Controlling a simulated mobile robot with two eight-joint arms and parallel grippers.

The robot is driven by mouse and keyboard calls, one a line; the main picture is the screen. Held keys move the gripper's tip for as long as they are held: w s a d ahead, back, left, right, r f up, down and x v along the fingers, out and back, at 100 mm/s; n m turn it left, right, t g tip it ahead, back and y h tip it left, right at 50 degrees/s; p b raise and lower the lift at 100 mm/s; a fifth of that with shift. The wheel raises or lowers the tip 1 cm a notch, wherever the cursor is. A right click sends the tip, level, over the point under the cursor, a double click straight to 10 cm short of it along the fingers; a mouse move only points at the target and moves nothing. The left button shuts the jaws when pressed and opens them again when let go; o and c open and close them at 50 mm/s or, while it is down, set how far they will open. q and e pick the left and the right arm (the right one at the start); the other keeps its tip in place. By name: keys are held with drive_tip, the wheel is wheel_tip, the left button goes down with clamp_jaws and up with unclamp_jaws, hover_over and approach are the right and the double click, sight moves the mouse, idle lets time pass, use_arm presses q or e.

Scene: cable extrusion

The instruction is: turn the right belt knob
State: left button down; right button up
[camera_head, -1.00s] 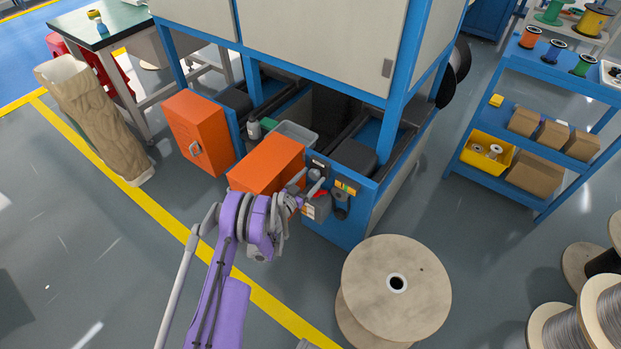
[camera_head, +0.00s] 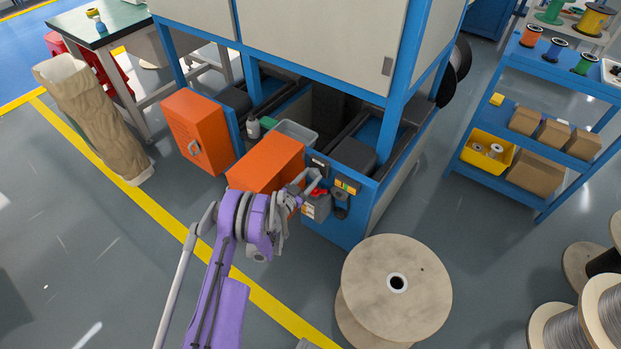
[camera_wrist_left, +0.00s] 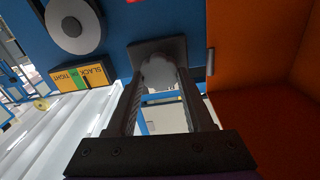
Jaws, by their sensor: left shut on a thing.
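My left gripper (camera_head: 314,180) is at the control panel on the blue end of the machine, beside the orange cabinet. In the left wrist view its two dark fingers (camera_wrist_left: 163,80) are shut on a grey scalloped knob (camera_wrist_left: 158,69), which sits on a dark square plate (camera_wrist_left: 178,46). The fingers cover the sides of the knob. A round grey dial (camera_wrist_left: 75,22) is apart from the gripper, near a yellow, green and orange label (camera_wrist_left: 82,77) reading SLACK and TIGHT. The label also shows in the head view (camera_head: 345,187). My right gripper is out of view.
The open orange cabinet (camera_head: 268,163) stands close to the left of the panel. A large wooden spool (camera_head: 370,290) stands on the floor in front. A blue shelf (camera_head: 560,85) is at right. The floor at lower left is clear.

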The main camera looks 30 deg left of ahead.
use_arm(q)
drive_tip(key=m+b, duration=0.2)
drive_tip(key=m, duration=0.1)
drive_tip(key=shift+d+f+m+b, duration=0.1)
drive_tip(key=shift+m+b, duration=0.2)
drive_tip(key=shift+b, duration=0.05)
drive_tip(key=shift+m+b, duration=0.75)
drive_tip(key=shift+m, duration=0.85)
drive_tip(key=shift+c, duration=1.4)
unclamp_jaws()
wheel_tip(320, 180, up, 10)
drive_tip(key=p, duration=0.2)
